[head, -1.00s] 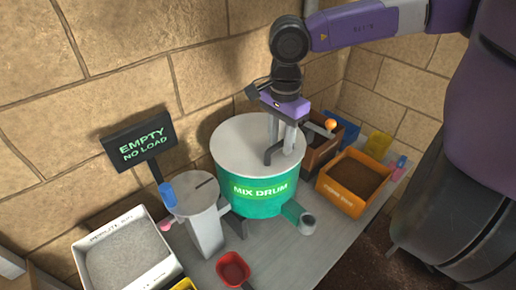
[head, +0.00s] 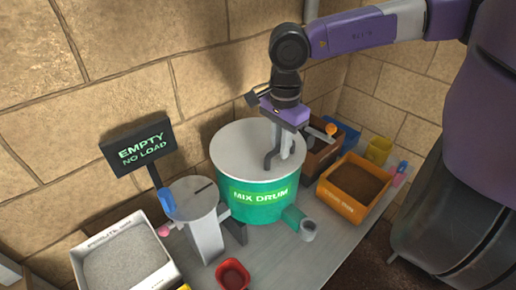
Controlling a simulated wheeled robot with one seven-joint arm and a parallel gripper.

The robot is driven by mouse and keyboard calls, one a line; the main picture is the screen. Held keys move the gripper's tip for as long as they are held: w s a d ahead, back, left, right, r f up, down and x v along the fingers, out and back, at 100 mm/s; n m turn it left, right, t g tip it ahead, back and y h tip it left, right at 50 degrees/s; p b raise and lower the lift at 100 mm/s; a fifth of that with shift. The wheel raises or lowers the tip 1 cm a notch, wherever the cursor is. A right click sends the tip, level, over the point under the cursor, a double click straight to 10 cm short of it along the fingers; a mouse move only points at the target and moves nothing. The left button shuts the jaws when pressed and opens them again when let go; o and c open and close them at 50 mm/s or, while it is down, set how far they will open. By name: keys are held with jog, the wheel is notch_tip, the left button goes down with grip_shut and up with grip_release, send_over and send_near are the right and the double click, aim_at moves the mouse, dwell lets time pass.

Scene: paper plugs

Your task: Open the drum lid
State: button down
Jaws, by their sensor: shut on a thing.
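The green mix drum (head: 262,203) stands on the table in the middle of the head view. Its pale grey round lid (head: 238,150) lies flat on top and covers the opening. A dark grey bent handle (head: 268,162) stands on the lid's right part. My gripper (head: 278,150) comes down from above, over the right side of the lid, with its fingers shut on the handle. The fingers and my wrist hide part of the handle and of the lid's back right rim.
A sign (head: 138,145) reads "EMPTY NO LOAD". An orange bin (head: 353,190) and a brown box (head: 322,150) stand close on the right.

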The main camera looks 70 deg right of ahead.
notch_tip(320, 180, up, 6)
jog(key=w+d+p, duration=0.1)
jog(key=w+p, duration=0.1)
jog(key=shift+d+r+p, duration=0.15)
jog(key=shift+d+p, duration=0.05)
jog(key=shift+p, duration=0.2)
jog(key=shift+w, duration=0.1)
jog(key=w+d+r+p, duration=0.2)
jog(key=w+r, duration=0.1)
jog(key=r, duration=0.2)
jog(key=shift+w+r+p, duration=0.15)
jog(key=shift+w+p, duration=0.05)
jog(key=shift+p, duration=0.1)
dwell(0.4)
jog(key=w+d+r+p, duration=0.2)
jog(key=w+r, duration=0.2)
jog(key=shift+w+d, duration=0.3)
jog(key=shift+d, duration=0.1)
dwell(0.4)
